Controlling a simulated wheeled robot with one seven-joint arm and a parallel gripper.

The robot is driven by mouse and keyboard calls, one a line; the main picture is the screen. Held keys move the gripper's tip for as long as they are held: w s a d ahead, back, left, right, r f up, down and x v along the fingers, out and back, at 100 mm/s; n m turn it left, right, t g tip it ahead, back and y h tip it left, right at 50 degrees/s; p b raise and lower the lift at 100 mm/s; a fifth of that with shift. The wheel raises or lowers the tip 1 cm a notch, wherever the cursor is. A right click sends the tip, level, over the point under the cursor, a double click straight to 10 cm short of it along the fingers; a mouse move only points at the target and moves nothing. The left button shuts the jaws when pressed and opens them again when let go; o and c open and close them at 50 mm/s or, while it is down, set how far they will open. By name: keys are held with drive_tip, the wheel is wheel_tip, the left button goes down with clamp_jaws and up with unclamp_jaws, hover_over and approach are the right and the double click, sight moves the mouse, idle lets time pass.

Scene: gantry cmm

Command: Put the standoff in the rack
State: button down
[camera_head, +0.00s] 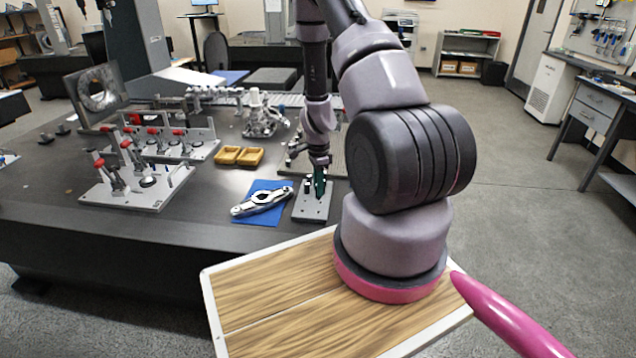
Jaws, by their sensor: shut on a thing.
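My gripper (320,182) points down over a small grey plate-like rack (316,214) near the front edge of the dark table. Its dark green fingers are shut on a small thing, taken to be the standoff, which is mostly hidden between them. The fingertips are at or just above the rack's upper surface. I cannot tell whether the standoff touches the rack. Small dark marks show on the rack's face.
A silver arm-shaped part (262,201) lies on a blue mat (266,217) left of the rack. Fixtures with red-tipped clamps (140,185) fill the table's left. A metal part (263,121) stands farther back.

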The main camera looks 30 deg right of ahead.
sight(318, 201)
drive_tip(key=shift+f, duration=2.35)
drive_tip(key=shift+f, duration=0.9)
drive_tip(key=c, duration=0.6)
unclamp_jaws()
wheel_tip(318, 201, up, 11)
drive_tip(key=shift+f, duration=0.1)
